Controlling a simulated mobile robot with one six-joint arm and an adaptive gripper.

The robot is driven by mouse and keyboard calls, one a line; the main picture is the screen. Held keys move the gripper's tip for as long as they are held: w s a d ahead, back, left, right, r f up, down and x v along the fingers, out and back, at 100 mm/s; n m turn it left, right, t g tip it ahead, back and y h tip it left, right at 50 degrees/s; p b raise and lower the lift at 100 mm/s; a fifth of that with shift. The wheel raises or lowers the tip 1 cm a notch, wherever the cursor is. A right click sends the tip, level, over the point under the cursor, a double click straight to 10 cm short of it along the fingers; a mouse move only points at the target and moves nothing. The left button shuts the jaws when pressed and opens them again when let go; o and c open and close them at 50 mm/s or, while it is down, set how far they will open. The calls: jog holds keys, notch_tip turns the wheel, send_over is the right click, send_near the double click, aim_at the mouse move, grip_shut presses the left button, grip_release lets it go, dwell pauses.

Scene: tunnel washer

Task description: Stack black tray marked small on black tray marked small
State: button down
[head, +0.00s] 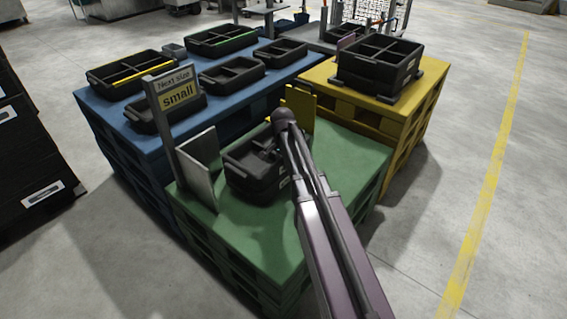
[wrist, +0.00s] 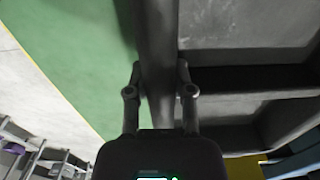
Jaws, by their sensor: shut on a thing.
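In the wrist view my gripper (wrist: 160,80) is shut on the wall of the upper tray (wrist: 158,40), with the divided inside of the tray to the right and green pallet top to the left.
A metal corner guide (head: 199,168) stands left of the stack and a yellow plate (head: 300,108) behind it. The blue pallet (head: 120,125) holds several black trays. A larger divided tray (head: 378,60) sits on the yellow pallet (head: 330,85). Floor is clear at right.

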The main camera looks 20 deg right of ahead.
jog(key=shift+c, duration=2)
grip_release()
jog(key=shift+r, duration=0.15)
